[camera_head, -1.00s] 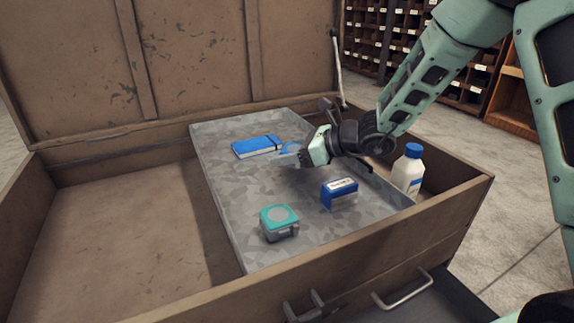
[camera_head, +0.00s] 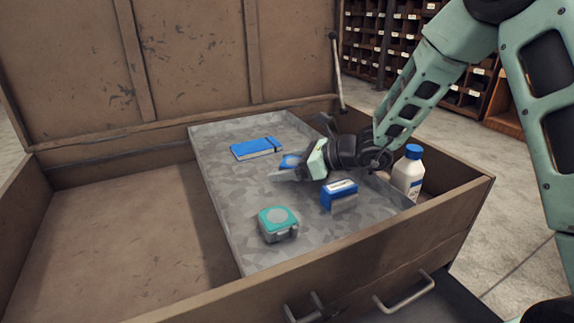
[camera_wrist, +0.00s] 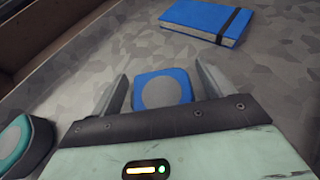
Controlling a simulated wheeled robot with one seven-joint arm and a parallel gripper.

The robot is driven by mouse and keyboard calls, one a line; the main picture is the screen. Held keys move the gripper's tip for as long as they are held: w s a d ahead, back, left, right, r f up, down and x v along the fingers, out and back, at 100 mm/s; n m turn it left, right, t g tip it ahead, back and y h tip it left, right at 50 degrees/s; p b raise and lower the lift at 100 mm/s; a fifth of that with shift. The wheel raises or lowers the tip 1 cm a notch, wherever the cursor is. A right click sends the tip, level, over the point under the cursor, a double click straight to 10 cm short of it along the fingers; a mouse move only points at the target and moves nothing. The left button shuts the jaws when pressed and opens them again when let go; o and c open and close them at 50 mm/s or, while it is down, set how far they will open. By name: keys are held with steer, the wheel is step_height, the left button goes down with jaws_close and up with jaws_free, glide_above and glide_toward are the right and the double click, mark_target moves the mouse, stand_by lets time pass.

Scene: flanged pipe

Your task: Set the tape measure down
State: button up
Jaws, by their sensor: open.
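A blue tape measure (camera_head: 290,161) with a grey disc on its face is at my gripper (camera_head: 288,170), over the grey tray (camera_head: 224,205). In the wrist view the blue tape measure (camera_wrist: 165,88) sits between the two spread fingers (camera_wrist: 160,72), with a gap visible on each side. My gripper is open around it. It looks to be resting on the tray, but its underside is hidden. A teal tape measure (camera_head: 278,223) lies at the tray's near end and shows at the left edge of the wrist view (camera_wrist: 24,145).
A blue notebook (camera_head: 257,149) with a dark band lies behind my gripper. A blue-and-white box (camera_head: 340,196) stands close in front of it. A white bottle (camera_head: 408,172) with a blue cap stands at the right. The wooden chest's left part (camera_head: 125,235) is empty.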

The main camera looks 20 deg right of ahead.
steer(key=p+v, duration=0.2)
steer(key=v, duration=1)
steer(key=shift+r, duration=0.1)
